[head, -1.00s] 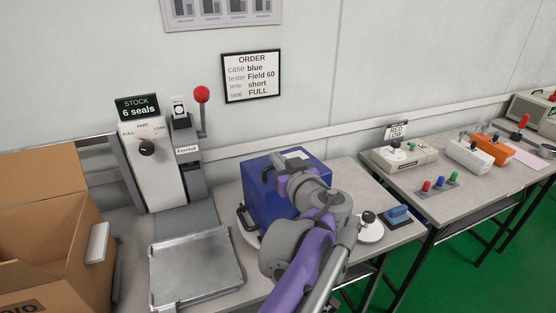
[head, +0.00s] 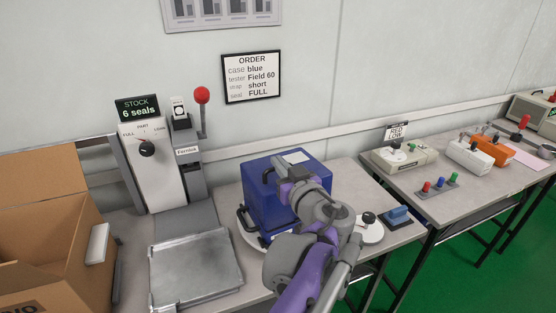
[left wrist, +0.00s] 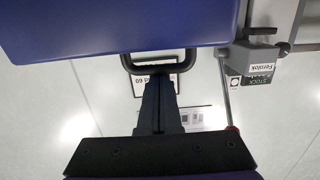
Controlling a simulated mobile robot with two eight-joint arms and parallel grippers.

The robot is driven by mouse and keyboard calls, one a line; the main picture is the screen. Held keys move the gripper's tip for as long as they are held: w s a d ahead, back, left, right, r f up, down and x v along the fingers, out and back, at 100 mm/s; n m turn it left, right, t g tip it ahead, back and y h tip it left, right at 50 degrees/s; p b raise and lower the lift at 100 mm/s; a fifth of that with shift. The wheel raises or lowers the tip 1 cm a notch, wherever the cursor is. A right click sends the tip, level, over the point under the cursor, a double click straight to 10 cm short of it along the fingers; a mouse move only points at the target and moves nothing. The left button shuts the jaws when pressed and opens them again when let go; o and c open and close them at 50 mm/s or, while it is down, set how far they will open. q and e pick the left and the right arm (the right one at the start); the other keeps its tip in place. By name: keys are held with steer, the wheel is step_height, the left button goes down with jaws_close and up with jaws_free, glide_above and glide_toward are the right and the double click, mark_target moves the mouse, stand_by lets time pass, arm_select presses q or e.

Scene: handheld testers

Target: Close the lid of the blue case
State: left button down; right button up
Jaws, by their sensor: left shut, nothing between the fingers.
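My right gripper is out of view.
The case is on a round white base (head: 243,225). A metal tray (head: 196,268), the seal machine (head: 152,170) with a red-knobbed lever and an open cardboard box (head: 40,235) are to the left.

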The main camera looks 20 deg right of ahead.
arm_select(q)
steer(key=shift+s+f+t, duration=0.4)
steer(key=shift+s, duration=0.3)
